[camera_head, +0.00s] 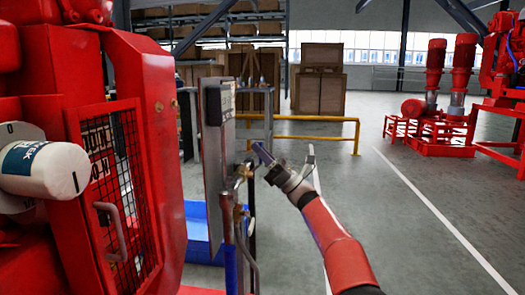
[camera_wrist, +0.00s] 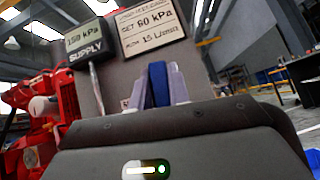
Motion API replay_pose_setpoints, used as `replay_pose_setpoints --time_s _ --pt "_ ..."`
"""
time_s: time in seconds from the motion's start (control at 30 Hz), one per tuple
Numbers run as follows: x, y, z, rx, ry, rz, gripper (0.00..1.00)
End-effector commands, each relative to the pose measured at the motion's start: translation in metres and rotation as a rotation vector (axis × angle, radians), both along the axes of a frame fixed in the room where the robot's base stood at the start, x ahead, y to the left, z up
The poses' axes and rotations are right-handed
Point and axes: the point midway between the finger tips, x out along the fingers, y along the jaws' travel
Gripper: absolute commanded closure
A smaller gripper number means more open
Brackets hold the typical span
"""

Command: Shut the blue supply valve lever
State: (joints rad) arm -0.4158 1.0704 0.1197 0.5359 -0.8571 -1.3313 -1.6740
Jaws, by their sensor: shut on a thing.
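The blue supply valve lever (camera_head: 263,153) shows in the head view at the right edge of the grey panel, above brass pipe fittings (camera_head: 243,172). It slants up and to the left from my gripper (camera_head: 274,168). In the wrist view the blue lever (camera_wrist: 157,84) stands upright between the two pale fingers of my gripper (camera_wrist: 158,90), which is shut on it. The lower part of the lever is hidden behind the gripper body. The valve body is not clear in either view.
The grey panel (camera_head: 214,130) carries a display (camera_wrist: 87,42) reading 150 kPa SUPPLY and a sign (camera_wrist: 152,28) reading SET 60 kPa. A red machine (camera_head: 150,150) stands close at left. A yellow rail (camera_head: 310,138) is behind.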

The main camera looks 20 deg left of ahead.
Motion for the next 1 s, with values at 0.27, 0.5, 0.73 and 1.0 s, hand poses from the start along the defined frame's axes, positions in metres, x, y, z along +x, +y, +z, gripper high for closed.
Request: replay_pose_setpoints --time_s 0.27,0.5,0.73,1.0 --pt "-0.005 -0.0003 -0.0017 0.015 -0.079 0.002 1.0" --pt "-0.0062 -0.0008 -0.0014 0.019 -0.096 0.001 1.0" --pt "-0.0062 -0.0007 -0.0015 0.019 -0.096 0.001 1.0" --pt "-0.0061 -0.0009 -0.0009 0.02 -0.096 0.001 0.6"
